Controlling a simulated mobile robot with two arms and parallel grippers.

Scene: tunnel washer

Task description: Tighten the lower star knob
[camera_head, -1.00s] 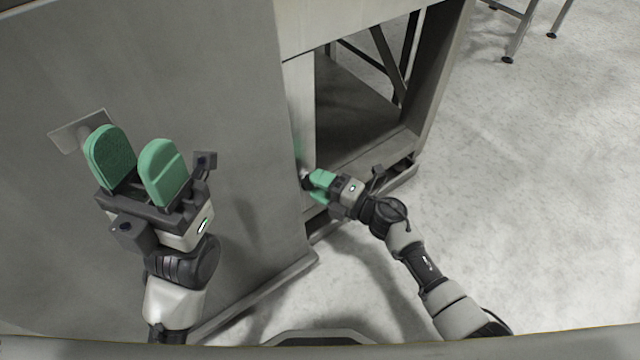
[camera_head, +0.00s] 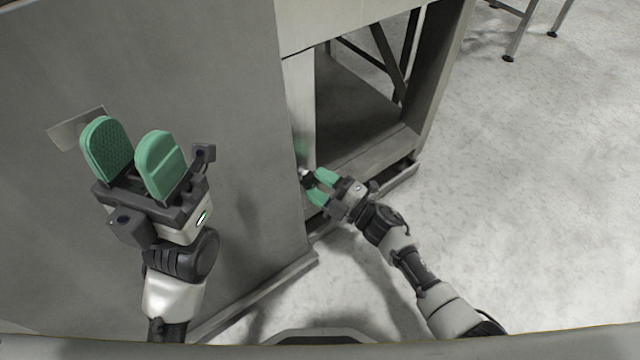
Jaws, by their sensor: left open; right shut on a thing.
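The lower star knob (camera_head: 307,181) is a small dark piece at the inner edge of the grey cabinet's opening. It is mostly hidden by the green fingers of my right gripper (camera_head: 319,187). My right gripper is shut on the knob, with one finger above and one below it. My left gripper (camera_head: 133,160) is open and empty. Its two green pads point up in front of the grey cabinet panel, well away from the knob.
The large grey panel (camera_head: 235,150) fills the left. The cabinet opening (camera_head: 360,110) has a raised sill (camera_head: 385,165). Pale floor (camera_head: 530,200) lies clear at the right, with metal legs (camera_head: 515,40) at the top.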

